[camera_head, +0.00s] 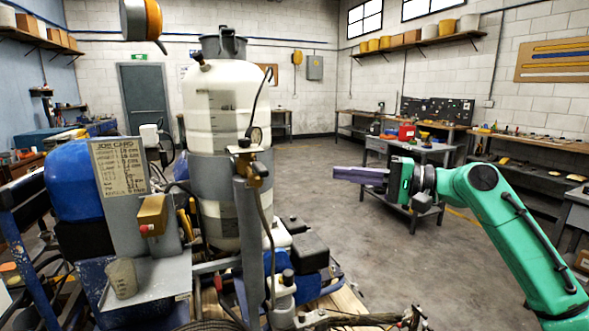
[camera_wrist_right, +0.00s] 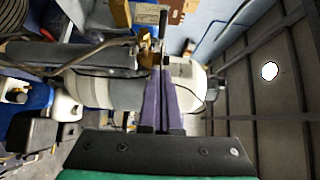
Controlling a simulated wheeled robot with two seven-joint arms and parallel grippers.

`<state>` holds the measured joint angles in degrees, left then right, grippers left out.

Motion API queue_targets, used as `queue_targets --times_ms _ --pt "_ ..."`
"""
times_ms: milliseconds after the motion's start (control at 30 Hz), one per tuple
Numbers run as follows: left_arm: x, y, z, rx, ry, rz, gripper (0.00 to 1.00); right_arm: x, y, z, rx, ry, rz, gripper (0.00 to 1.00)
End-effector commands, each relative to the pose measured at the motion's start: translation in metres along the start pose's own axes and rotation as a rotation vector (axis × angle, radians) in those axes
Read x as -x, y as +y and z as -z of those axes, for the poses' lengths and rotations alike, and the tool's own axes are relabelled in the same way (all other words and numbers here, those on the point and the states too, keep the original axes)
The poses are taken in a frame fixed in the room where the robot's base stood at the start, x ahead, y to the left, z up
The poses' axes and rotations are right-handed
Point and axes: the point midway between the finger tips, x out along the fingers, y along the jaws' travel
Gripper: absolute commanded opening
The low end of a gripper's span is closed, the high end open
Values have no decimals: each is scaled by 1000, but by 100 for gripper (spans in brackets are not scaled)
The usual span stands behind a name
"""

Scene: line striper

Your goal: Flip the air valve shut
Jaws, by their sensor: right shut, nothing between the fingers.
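A brass air valve (camera_head: 247,168) sits at the top of the grey upright post (camera_head: 248,230), in front of the white tank (camera_head: 222,110). My left gripper is out of view.
A job card (camera_head: 120,167) and a small brass-coloured box (camera_head: 152,215) are mounted left of the post. A grey cup (camera_head: 122,278) stands on a metal shelf there. Hoses hang around the post. Open concrete floor (camera_head: 350,245) lies between the machine and my right arm.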

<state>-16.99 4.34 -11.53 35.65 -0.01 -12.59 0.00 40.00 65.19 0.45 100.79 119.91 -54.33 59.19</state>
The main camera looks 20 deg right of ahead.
Motion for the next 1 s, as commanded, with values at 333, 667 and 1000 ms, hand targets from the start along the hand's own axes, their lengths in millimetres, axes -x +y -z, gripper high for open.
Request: queue_targets --times_ms 333,667,1000 --pt "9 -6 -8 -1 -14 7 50 -10 -2 2 -1 3 1 0" --pt "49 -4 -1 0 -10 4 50 -77 -7 1 0 2 3 0" --pt "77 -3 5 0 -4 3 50 -125 -2 -22 1 5 0 0"
